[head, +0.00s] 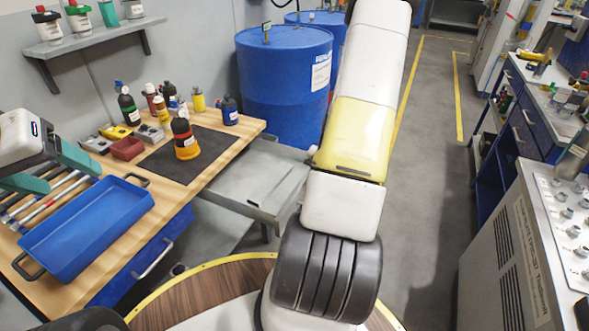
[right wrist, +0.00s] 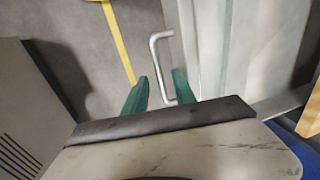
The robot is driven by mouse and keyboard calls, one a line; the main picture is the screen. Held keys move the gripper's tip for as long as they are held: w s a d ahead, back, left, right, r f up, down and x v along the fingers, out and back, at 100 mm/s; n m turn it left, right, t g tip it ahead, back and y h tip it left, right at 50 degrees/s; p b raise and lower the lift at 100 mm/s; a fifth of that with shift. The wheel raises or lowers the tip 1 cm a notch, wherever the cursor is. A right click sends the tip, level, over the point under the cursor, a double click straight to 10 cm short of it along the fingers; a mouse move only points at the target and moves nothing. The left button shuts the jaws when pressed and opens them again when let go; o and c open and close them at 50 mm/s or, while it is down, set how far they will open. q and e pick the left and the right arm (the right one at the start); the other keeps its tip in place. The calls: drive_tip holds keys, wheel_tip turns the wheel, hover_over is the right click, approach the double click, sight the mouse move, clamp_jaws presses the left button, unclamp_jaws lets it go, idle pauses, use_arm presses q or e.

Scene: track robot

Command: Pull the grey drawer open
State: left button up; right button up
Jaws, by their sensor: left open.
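The grey drawer (right wrist: 184,40) shows in the right wrist view as a pale grey front with a silver bar handle (right wrist: 154,62). My right gripper (right wrist: 161,76) is open there, its green fingers apart on either side of the handle's lower end; I cannot tell whether they touch it. In the head view the grey drawer unit (head: 258,178) stands beside the workbench, partly behind my right arm; its handle and my right gripper do not show there. My left gripper (head: 52,168) is open and empty at the left, over the workbench.
The wooden workbench (head: 222,150) carries a blue tray (head: 85,228), a dark mat (head: 160,165) and several bottles. Blue drums (head: 283,85) stand behind the grey unit. The floor aisle (head: 425,160) is clear; a grey machine cabinet (head: 495,250) stands at the right.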

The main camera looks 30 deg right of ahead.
wheel_tip(320, 180, up, 6)
drive_tip(key=shift+s+d, duration=0.35)
drive_tip(key=shift+s, duration=0.05)
drive_tip(key=s+a+r+n+t, duration=0.1)
drive_tip(key=a+r+n, duration=0.2)
drive_tip(key=a+r, duration=0.65)
drive_tip(key=a+r+n+t, duration=0.1)
drive_tip(key=a+r+n, duration=0.35)
drive_tip(key=r, duration=0.75)
drive_tip(key=s+a+r+n+t, duration=0.2)
drive_tip(key=s+a+r+n, duration=0.1)
drive_tip(key=s+a+r, duration=0.5)
drive_tip(key=s+a, duration=0.3)
drive_tip(key=s, duration=0.1)
drive_tip(key=shift+a+r+y, duration=0.2)
drive_tip(key=shift+r+y, duration=0.05)
drive_tip(key=shift+y, duration=0.15)
